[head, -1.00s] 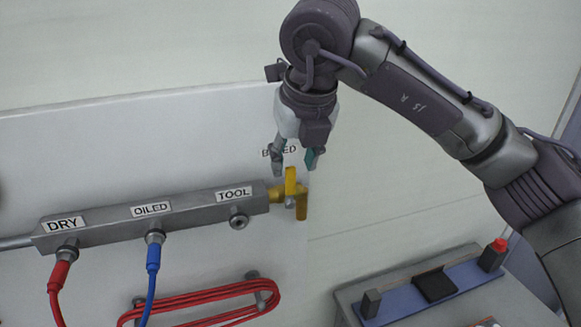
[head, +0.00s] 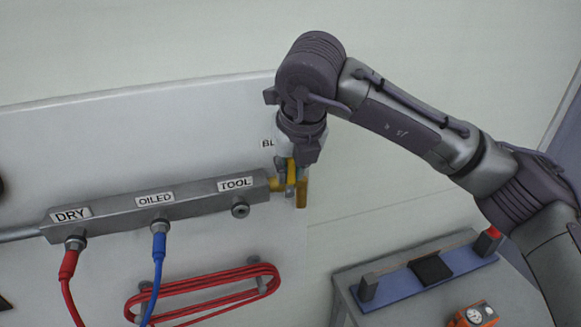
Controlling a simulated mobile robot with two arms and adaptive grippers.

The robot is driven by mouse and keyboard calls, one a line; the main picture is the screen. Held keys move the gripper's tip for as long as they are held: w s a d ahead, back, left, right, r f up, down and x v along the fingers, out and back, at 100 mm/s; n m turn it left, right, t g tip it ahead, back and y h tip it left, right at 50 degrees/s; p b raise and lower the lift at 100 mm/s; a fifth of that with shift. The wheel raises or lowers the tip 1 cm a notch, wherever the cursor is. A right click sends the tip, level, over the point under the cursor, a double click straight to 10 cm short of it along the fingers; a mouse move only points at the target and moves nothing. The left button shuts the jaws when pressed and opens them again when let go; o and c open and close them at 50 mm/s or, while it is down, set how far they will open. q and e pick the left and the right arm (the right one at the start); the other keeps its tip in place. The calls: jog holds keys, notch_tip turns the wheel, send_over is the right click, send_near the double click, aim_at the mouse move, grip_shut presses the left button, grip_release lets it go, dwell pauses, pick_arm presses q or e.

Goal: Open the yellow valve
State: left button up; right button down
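The yellow valve (head: 302,194) sits at the right end of the grey manifold bar (head: 205,198), beside the TOOL label. My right gripper (head: 292,174) points down at it from above. Its fingers stand on either side of the upright yellow handle and look closed in on it. The gripper hides part of the handle, and the contact itself is small in view. My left gripper is not in view.
The manifold is on a white panel (head: 60,130). A red hose (head: 68,275) and a blue hose (head: 158,258) hang from it, with a coiled red hose (head: 205,289) below. A table (head: 345,285) with a blue fixture stands at lower right.

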dwell(0.3)
jog(key=w+d+f+m+g+y+b, duration=0.2)
jog(key=d+f+m+y+b, duration=0.2)
jog(key=y+b, duration=1.2)
jog(key=shift+d+f+m+g+y+b, duration=0.3)
jog(key=shift+d+f+b, duration=0.55)
jog(key=shift+b, duration=2.85)
jog(key=shift+s+a, duration=0.1)
jog(key=shift+a, duration=0.05)
jog(key=c, duration=1.1)
grip_release()
jog(key=shift+f, duration=0.1)
jog(key=shift+o, duration=0.2)
jog(key=d, duration=1.2)
jog(key=shift+s, duration=0.45)
